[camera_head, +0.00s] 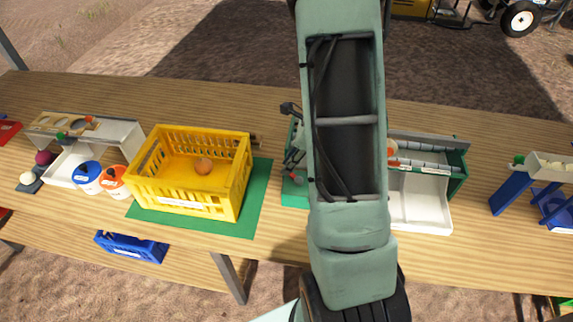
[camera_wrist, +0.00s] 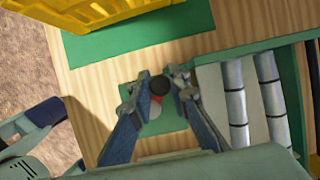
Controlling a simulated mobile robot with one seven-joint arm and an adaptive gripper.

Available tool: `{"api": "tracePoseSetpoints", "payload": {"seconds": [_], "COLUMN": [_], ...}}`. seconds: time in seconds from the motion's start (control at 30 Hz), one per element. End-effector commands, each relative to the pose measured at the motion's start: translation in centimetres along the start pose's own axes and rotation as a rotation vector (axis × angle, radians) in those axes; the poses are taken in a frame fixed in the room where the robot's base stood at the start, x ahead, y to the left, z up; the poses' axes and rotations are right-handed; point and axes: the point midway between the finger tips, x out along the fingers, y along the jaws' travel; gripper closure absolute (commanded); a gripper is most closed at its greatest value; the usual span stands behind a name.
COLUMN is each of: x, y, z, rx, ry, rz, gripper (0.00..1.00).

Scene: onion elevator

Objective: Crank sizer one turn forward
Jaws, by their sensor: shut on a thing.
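The sizer (camera_head: 460,163) stands right of my arm in the head view, a green frame with grey rollers and a white tray (camera_head: 421,203). Its rollers (camera_wrist: 236,105) also show on the right of the wrist view. My gripper (camera_wrist: 161,84) is beside the sizer's left side, its two fingers closed around a small dark round crank knob (camera_wrist: 159,86). A red part and a pale part show just below the knob, over a green base (camera_wrist: 152,125). In the head view my arm hides the sizer's left part and most of the crank.
Blue and orange tubs (camera_head: 87,178) and a white stand (camera_head: 119,137) are farther left. A blue stand (camera_head: 512,191) is at the right.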

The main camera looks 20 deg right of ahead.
Motion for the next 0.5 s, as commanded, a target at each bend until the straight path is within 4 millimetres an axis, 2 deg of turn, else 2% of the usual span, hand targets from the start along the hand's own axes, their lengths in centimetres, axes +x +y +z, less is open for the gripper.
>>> {"api": "tracePoseSetpoints", "payload": {"seconds": [0.5], "x": [-0.16], "y": [-0.32], "z": [-0.77], "rx": [0.002], "ry": [0.004], "rz": [0.003], "gripper": [1.00]}}
